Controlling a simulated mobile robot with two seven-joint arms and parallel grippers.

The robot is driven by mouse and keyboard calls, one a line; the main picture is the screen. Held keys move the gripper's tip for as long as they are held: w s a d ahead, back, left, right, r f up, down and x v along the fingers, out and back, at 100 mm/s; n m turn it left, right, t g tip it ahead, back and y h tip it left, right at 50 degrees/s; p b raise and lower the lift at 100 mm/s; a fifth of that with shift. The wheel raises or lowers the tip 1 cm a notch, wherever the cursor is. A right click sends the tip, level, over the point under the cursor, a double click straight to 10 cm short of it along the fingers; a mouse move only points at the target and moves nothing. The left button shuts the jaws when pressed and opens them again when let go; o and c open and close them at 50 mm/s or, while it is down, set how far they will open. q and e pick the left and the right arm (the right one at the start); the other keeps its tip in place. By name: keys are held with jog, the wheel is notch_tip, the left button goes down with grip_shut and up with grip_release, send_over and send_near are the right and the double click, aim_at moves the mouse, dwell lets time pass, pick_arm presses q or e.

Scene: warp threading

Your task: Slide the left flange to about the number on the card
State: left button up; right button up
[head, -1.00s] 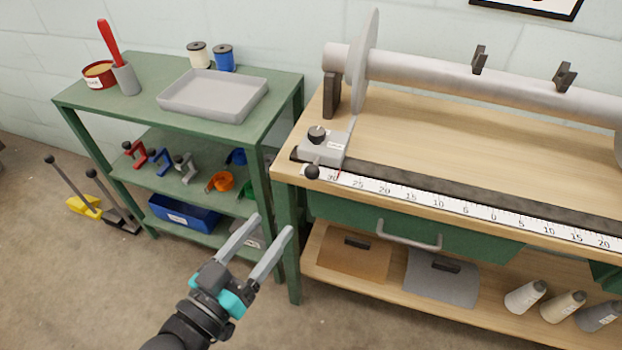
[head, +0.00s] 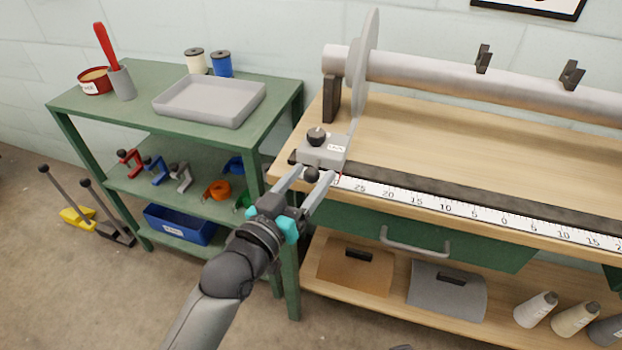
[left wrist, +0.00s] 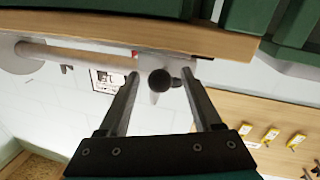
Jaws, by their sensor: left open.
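The left flange (head: 365,62) is a grey upright disc around the left end of the metal beam. Its grey slide block (head: 323,150), with a black top knob (head: 317,136), sits at the left end of the ruler (head: 430,202), by the 30 mark. My left gripper (head: 309,178) is open, with one finger on each side of the block's black front ball knob (head: 311,174). In the left wrist view the ball knob (left wrist: 160,79) shows between the fingers, with gaps at both sides. The card's number is not readable. My right gripper is out of view.
A green shelf cart with a grey tray (head: 210,98) stands left of the wooden bench (head: 450,140). A drawer handle (head: 410,240) sticks out below the ruler. The ruler is clear to the right of the block.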

pick_arm(q)
jog(key=shift+w+d, duration=0.25)
jog(key=shift+w, duration=0.15)
grip_shut()
dwell(0.4)
dwell(0.9)
